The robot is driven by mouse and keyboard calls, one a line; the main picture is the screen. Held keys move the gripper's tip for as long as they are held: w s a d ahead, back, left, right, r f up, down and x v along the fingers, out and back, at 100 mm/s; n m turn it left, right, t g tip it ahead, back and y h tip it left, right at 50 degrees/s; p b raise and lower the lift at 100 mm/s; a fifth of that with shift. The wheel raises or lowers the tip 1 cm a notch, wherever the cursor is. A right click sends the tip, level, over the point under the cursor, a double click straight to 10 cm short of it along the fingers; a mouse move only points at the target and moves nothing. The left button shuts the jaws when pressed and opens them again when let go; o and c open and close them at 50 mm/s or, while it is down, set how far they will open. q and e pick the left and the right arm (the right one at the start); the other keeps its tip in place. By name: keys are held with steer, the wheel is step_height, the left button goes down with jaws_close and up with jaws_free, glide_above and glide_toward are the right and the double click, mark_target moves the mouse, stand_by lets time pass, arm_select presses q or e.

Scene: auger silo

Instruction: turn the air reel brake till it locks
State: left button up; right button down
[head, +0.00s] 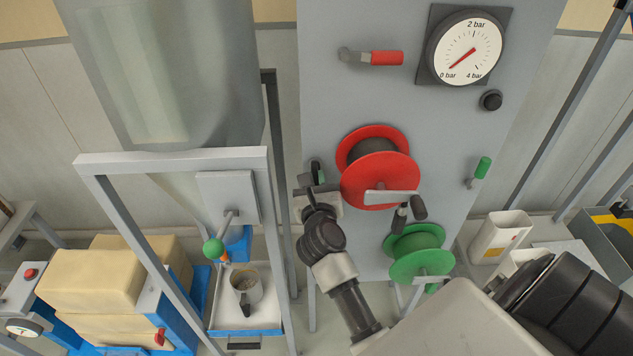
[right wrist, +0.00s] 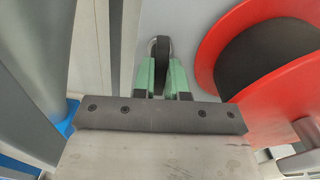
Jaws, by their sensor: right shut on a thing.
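The red reel (head: 380,170) is on the grey panel, with a crank arm and a dark handle in front of it. My right gripper (head: 316,172) is just left of the red reel, close to the panel. In the right wrist view its green fingers (right wrist: 164,80) are shut on a dark rounded piece (right wrist: 161,48), which appears to be the reel brake. The red reel stands just right of the fingers there. The fingers and wrist hide most of the brake, so its turn angle cannot be told. My left gripper is not in view.
A green reel (head: 418,254) with its own crank sits below the red one. Above are a red-handled lever (head: 385,58) and a gauge (head: 465,48) with its needle near 0 bar. A green-handled lever (head: 482,168) is at right. A grey frame (head: 172,162) stands left of my right arm.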

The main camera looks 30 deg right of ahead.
steer(key=shift+f+m, duration=0.15)
steer(key=shift+m, duration=0.85)
steer(key=c, duration=1.2)
jaws_free()
steer(key=shift+o, duration=0.2)
